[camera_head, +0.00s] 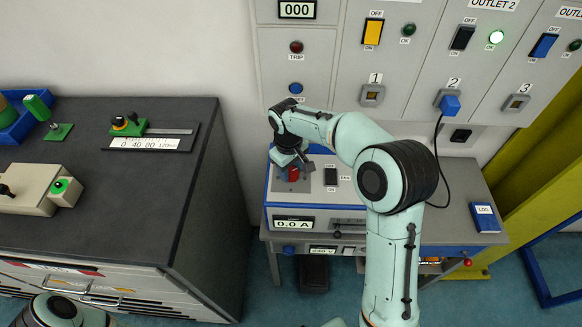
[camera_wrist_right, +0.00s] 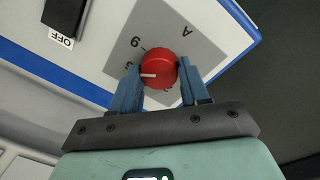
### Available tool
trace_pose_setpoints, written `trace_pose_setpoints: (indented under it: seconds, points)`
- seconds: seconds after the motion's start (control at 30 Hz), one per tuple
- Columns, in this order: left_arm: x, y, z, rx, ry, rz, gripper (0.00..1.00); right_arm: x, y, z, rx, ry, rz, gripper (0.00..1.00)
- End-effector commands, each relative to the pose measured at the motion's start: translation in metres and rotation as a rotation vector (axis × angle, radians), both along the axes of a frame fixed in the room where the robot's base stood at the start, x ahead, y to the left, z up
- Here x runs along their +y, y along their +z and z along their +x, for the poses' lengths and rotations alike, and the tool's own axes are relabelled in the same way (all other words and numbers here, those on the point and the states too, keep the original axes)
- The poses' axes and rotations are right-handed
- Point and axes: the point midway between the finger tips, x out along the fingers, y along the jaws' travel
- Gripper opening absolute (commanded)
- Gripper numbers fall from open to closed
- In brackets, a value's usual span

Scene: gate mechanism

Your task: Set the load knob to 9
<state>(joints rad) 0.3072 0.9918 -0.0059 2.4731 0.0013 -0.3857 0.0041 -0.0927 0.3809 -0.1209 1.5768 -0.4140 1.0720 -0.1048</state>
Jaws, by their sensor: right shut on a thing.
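The red load knob (camera_wrist_right: 160,66) sits on a grey dial plate (camera_wrist_right: 122,66) with printed marks and a letter A. Its white pointer line points left in the right wrist view, toward a numeral partly covered by a finger. Another numeral, 6 or 9, stands above that one. My right gripper (camera_wrist_right: 160,82) is shut on the knob, a blue finger on each side. In the head view the knob (camera_head: 293,174) shows below my right gripper (camera_head: 289,163) on the load box (camera_head: 349,187). My left gripper is out of view.
The load box display (camera_head: 293,223) reads 0.0 A. A black switch (camera_head: 331,177) is beside the knob, and OFF is printed by it in the wrist view. A blue plug with a cable (camera_head: 449,104) is in outlet 2. A dark cabinet (camera_head: 100,210) stands left. A blue log book (camera_head: 485,217) lies right.

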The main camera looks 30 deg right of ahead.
Motion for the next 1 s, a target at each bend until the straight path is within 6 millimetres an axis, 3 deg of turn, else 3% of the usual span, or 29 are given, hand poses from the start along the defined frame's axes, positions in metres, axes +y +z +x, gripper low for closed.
trace_pose_setpoints:
  seconds: [0.6,1.0]
  points:
    - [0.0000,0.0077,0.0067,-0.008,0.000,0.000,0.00,-0.0002,0.0000,0.0011,0.002,-0.555,0.000,0.15]
    - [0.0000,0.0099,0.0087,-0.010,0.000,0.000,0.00,-0.0007,-0.0001,0.0012,0.001,-0.755,0.000,0.15]
